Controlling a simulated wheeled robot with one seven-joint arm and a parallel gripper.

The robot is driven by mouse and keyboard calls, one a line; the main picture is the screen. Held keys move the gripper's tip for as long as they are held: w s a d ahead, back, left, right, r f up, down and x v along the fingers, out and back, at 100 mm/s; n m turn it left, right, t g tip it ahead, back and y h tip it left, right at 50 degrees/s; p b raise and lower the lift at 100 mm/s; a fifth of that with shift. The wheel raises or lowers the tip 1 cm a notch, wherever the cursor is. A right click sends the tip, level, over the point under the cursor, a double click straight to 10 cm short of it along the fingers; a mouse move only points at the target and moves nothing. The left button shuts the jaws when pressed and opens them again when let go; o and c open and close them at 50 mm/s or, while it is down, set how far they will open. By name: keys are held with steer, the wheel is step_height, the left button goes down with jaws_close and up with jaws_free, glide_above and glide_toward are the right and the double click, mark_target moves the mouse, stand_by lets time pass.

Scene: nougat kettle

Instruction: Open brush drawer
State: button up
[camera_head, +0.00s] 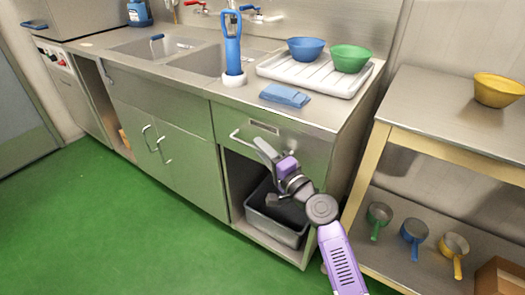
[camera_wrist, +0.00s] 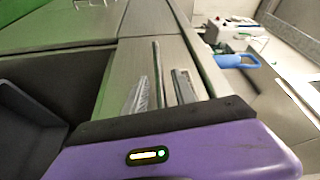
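The drawer (camera_head: 305,148) is a steel front under the counter's right end, with a small label plate and a bar handle (camera_head: 237,137). It looks closed, flush with the cabinet. My gripper (camera_head: 264,149) is at the right part of the handle, in front of the drawer. In the wrist view the handle bar (camera_wrist: 157,66) runs between the two fingers of my gripper (camera_wrist: 159,92), with a gap visible on each side. The fingers are apart and not clamped on it. The contact at the fingertips is hard to make out.
Below the drawer is an open bay with a grey bin (camera_head: 276,222). A wooden-legged table (camera_head: 440,112) stands to the right, with saucepans on its lower shelf. The counter holds a white tray (camera_head: 312,76) with bowls and a blue cloth (camera_head: 285,95). Green floor at left is clear.

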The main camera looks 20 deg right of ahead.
jaws_close()
steer(key=shift+f, duration=0.1)
stand_by(1.2)
